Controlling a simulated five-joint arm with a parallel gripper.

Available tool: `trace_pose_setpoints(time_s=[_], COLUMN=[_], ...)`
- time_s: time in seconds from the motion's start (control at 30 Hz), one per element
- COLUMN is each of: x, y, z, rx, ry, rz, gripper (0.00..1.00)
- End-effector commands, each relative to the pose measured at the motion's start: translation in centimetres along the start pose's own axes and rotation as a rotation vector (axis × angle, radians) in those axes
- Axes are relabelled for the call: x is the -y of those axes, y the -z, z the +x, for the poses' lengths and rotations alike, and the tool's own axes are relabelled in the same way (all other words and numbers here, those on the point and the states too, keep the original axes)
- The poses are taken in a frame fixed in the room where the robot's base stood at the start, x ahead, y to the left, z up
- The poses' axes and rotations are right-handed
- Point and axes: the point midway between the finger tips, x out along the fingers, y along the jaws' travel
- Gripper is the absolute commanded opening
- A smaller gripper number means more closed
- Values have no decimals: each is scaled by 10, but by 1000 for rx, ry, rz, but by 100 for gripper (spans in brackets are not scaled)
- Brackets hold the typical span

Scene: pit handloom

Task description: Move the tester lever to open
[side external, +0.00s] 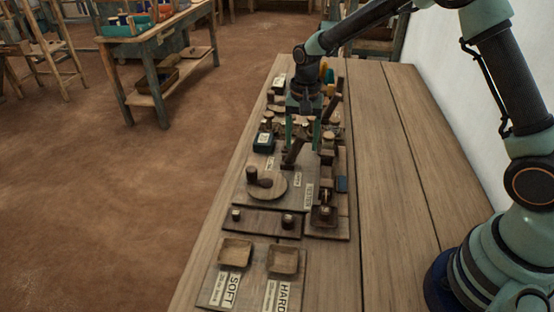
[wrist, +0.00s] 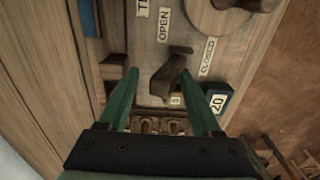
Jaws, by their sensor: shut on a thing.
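The tester lever (side external: 294,152) is a dark wooden handle on a wooden board, tilted in the side view. In the wrist view the lever (wrist: 168,78) lies between my two green fingers, below the OPEN label (wrist: 164,25) and the CLOSED label (wrist: 207,57). Its upper end is between the two labels. My gripper (side external: 303,147) points down over the board with a finger on either side of the lever. In the wrist view my gripper (wrist: 158,73) is shut on the lever, though the exact contact is hard to see.
A round wooden disc with a crank knob (side external: 266,186) stands in front of the lever. A blue block marked 20 (wrist: 217,100) is close to my right-hand finger. SOFT (side external: 236,252) and HARD (side external: 283,260) trays are at the near end.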

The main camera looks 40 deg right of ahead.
Motion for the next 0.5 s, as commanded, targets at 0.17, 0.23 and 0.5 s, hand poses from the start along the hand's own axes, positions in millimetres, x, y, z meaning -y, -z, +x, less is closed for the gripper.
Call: trace_pose_setpoints(time_s=[0.17,0.23,0.5], x=[-4,-4,-2], y=[-3,-4,-2], z=[4,3,-12], rx=[12,12,6], ry=[-14,-13,-7], rz=[-1,-2,-3], gripper=[62,62,62])
